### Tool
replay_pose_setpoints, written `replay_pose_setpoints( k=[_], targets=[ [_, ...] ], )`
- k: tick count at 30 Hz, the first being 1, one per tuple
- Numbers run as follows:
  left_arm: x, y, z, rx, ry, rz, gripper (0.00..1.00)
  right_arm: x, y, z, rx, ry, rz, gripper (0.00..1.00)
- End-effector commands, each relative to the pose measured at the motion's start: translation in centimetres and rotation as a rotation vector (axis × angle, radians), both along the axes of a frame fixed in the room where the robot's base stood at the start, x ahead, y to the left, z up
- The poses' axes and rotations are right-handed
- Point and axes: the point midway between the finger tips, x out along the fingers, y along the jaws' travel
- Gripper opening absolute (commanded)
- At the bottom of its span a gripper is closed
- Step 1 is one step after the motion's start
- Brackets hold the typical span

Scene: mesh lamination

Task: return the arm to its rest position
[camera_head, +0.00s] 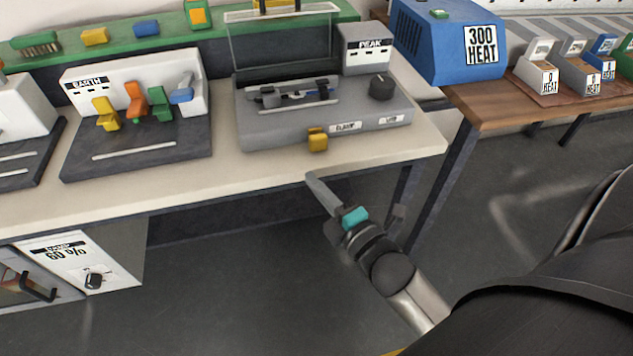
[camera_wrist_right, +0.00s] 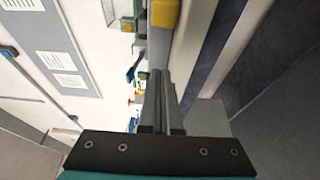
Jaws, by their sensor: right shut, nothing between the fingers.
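My right gripper (camera_head: 322,192) is in front of the bench's front edge, below the grey machine labelled PEAK. Its fingers are together with nothing between them. In the right wrist view the closed fingers (camera_wrist_right: 157,98) point toward the bench edge. The arm reaches in from the lower right. My left gripper is not in either view.
The pale bench (camera_head: 250,170) holds the grey PEAK machine (camera_head: 330,125) with a yellow latch (camera_head: 318,140), and a dark station with coloured levers (camera_head: 140,145). A blue heater (camera_head: 445,45) stands on a wooden table (camera_head: 490,105). Open floor (camera_head: 250,290) lies in front.

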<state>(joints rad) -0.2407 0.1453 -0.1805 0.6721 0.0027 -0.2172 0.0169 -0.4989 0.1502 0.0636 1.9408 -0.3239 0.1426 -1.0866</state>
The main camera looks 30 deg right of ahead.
Motion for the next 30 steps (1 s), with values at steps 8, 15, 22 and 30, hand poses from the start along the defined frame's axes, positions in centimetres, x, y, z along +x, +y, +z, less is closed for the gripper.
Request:
replay_pose_setpoints(
  k=[8, 15, 22, 30],
  targets=[
    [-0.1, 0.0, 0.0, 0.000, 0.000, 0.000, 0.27, -0.2, 0.0, 0.0, 0.000, 0.000, 0.000, 0.00],
    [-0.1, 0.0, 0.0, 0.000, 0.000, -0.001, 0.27, -0.1, 0.0, 0.0, 0.000, 0.000, 0.000, 0.00],
    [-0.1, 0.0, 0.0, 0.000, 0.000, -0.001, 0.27, -0.2, -0.1, -3.4, 0.079, 0.082, -0.014, 0.00],
    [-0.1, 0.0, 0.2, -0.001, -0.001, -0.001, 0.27, -3.4, -0.2, -18.3, 0.452, 0.454, -0.143, 0.00]
  ],
)
